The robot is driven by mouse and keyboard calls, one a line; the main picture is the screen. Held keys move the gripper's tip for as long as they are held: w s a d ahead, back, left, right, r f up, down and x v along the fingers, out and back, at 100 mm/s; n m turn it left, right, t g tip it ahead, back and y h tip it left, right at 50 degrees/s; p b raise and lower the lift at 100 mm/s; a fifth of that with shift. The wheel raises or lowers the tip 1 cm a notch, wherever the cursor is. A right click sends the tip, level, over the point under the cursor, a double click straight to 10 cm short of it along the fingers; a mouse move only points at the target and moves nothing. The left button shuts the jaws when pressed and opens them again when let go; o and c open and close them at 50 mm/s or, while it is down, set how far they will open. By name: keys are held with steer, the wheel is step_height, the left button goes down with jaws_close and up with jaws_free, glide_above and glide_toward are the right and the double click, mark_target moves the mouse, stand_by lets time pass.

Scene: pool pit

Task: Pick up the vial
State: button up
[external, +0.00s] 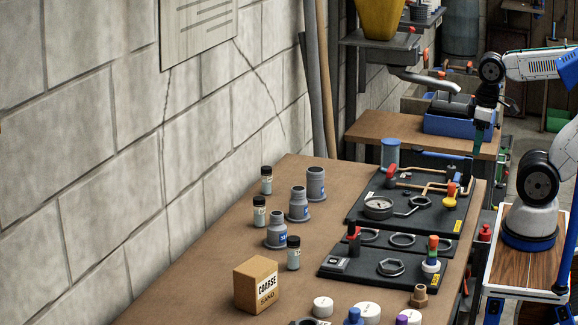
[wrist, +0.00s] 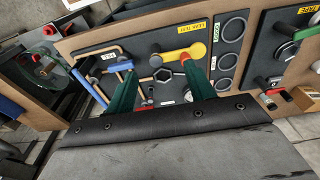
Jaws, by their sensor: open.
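Three small vials with black caps and pale labels stand upright on the brown bench: a back vial (external: 266,181), a middle vial (external: 259,213) and a front vial (external: 293,254). The pictures do not show which one is meant. My gripper (external: 477,145) hangs at the right, over the bench's far right end, well apart from the vials. In the wrist view its two green fingers (wrist: 158,69) are spread with nothing held between them. Behind them are the black panel and its fittings.
Grey stepped fittings (external: 299,205) stand among the vials. A cardboard sand box (external: 256,285) is close to the front vial. Black panels with a gauge (external: 378,207) and valves fill the bench's right side. A block wall (external: 110,170) borders the left.

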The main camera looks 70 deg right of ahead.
steer(key=w+a+r+n, duration=0.2)
steer(key=w+a+n, duration=0.15)
steer(key=w, duration=0.35)
steer(key=w+a+r+n, duration=0.2)
steer(key=w+r+n, duration=0.15)
steer(key=w, duration=0.35)
steer(key=n+g, duration=0.1)
steer(key=n, duration=1.9)
glide_above(294, 239)
steer(key=d, duration=0.1)
step_height(294, 239, down, 15)
steer(key=shift+f, duration=0.2)
steer(key=shift+a+f+n, duration=0.2)
steer(key=shift+f+n, duration=0.1)
steer(key=shift+f, duration=0.95)
steer(key=f, duration=0.5)
steer(key=shift+a+f, duration=0.25)
steer(key=shift+f, duration=0.1)
steer(key=c, duration=1)
